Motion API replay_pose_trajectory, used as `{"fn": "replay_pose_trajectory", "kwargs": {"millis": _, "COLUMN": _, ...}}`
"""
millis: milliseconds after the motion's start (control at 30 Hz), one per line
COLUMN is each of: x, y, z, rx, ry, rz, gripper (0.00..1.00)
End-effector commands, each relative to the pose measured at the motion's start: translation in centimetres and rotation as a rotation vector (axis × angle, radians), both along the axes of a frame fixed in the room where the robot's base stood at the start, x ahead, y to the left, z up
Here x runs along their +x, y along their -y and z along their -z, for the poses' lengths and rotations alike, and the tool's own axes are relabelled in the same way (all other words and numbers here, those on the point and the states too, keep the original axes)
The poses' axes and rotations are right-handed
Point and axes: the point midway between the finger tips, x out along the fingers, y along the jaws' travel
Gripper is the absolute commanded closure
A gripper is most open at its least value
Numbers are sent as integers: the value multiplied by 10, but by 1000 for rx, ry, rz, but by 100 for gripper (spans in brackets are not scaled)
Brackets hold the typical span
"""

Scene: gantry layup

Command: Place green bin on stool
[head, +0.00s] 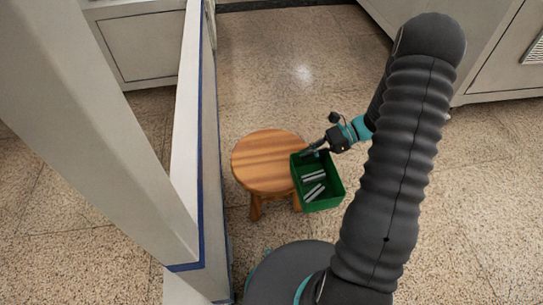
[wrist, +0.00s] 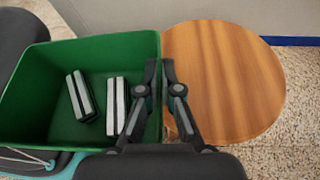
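The green bin (head: 322,197) is an open-topped box with two grey-and-black blocks (wrist: 82,95) inside. My gripper (head: 308,152) is closed on one of its walls, with a finger on each side of the rim in the wrist view (wrist: 160,72). The round wooden stool (head: 262,160) has a bare top. In the head view the bin overlaps the stool's right front edge. In the wrist view the stool (wrist: 225,75) lies just right of the bin (wrist: 110,48). I cannot tell the bin's exact height over the stool.
A pale partition with blue trim (head: 209,160) stands close to the left of the stool. Pale cabinets stand at the back left (head: 140,45) and right (head: 490,60). The speckled floor (head: 290,75) behind the stool is clear.

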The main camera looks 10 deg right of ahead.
Motion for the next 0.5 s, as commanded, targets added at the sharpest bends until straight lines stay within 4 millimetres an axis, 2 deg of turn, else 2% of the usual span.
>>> {"fn": "replay_pose_trajectory", "kwargs": {"millis": 100, "x": 35, "y": 8, "z": -17, "rx": 0, "ry": 3, "rz": 210, "gripper": 100}}
{"fn": "replay_pose_trajectory", "kwargs": {"millis": 300, "x": 89, "y": 35, "z": -42, "rx": -1, "ry": 2, "rz": 525, "gripper": 100}}
{"fn": "replay_pose_trajectory", "kwargs": {"millis": 500, "x": 120, "y": 62, "z": -57, "rx": 1, "ry": 1, "rz": 714, "gripper": 100}}
